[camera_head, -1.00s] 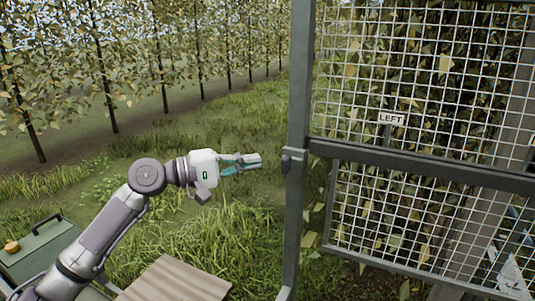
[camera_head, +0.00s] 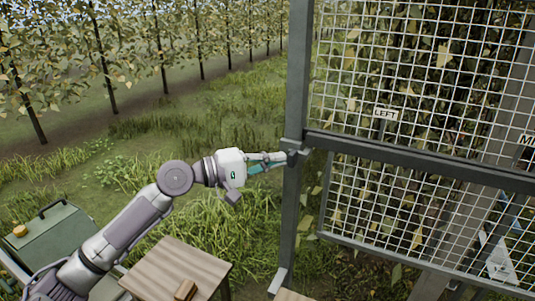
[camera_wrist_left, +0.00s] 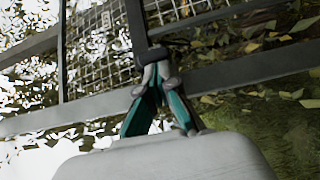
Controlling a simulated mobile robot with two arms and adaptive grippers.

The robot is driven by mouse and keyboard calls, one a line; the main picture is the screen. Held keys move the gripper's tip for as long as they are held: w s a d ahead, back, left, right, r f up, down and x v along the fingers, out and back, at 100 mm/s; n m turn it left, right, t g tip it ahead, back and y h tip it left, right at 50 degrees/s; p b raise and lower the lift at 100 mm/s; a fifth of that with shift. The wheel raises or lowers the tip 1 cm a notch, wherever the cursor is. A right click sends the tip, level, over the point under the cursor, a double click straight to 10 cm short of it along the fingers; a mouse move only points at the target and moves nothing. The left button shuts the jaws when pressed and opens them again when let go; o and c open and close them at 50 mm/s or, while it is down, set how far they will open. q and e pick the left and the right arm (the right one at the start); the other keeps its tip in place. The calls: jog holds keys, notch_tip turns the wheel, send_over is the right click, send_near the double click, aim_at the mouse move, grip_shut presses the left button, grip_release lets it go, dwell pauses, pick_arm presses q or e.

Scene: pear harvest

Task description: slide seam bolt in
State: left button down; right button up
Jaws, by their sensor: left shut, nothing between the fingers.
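The mesh gate panel marked LEFT (camera_head: 386,113) stands at the right, with a grey post (camera_head: 294,80) along its left side. A small seam bolt fitting (camera_head: 295,147) sits on the post at the height of the middle rail. My left gripper (camera_head: 281,157) reaches the post from the left, its fingers together and empty. In the left wrist view the fingertips (camera_wrist_left: 152,68) meet at a dark knob (camera_wrist_left: 153,54) on the fitting and seem to touch it. The fingertips and gripper partly hide the bolt, so its exact position cannot be told. My right gripper does not show.
A wooden table (camera_head: 180,268) with a small brown block (camera_head: 186,290) stands at the lower middle. A green box (camera_head: 50,235) is at the lower left. Grass lies open left of the post, with tree rows behind.

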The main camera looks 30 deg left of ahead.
pick_arm(q)
jog(key=shift+d, duration=0.8)
jog(key=v, duration=1.2)
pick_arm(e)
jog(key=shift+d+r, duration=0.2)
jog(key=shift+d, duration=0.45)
pick_arm(q)
jog(key=shift+a, duration=0.1)
